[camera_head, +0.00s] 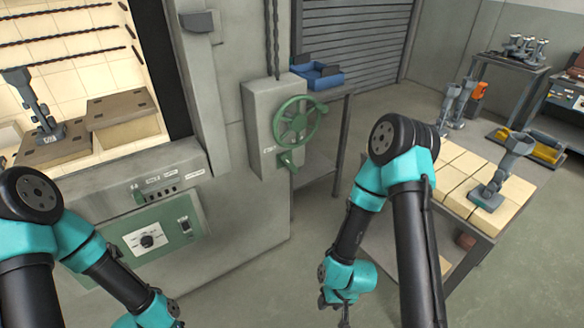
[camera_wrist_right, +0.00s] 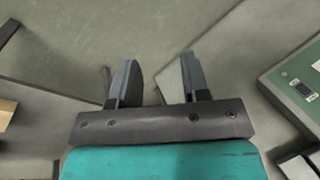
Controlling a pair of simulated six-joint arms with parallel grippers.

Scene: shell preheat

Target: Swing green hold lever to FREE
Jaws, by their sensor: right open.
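A green lever (camera_head: 288,160) sits on the grey column box, just below the green handwheel (camera_head: 297,122). My right gripper (camera_head: 337,303) hangs low in front of the oven, below and right of both levers, touching neither. In the right wrist view its two fingers (camera_wrist_right: 156,82) are apart with nothing between them. My left wrist reaches the bottom edge of the head view, and its fingers are out of frame.
The oven's green control panel (camera_head: 150,241) carries a dial; it shows in the right wrist view (camera_wrist_right: 302,92). A side table (camera_head: 348,104) with a blue tray (camera_head: 320,77) stands behind the handwheel. A bench with pale blocks (camera_head: 513,190) is at right. Floor between oven and bench is clear.

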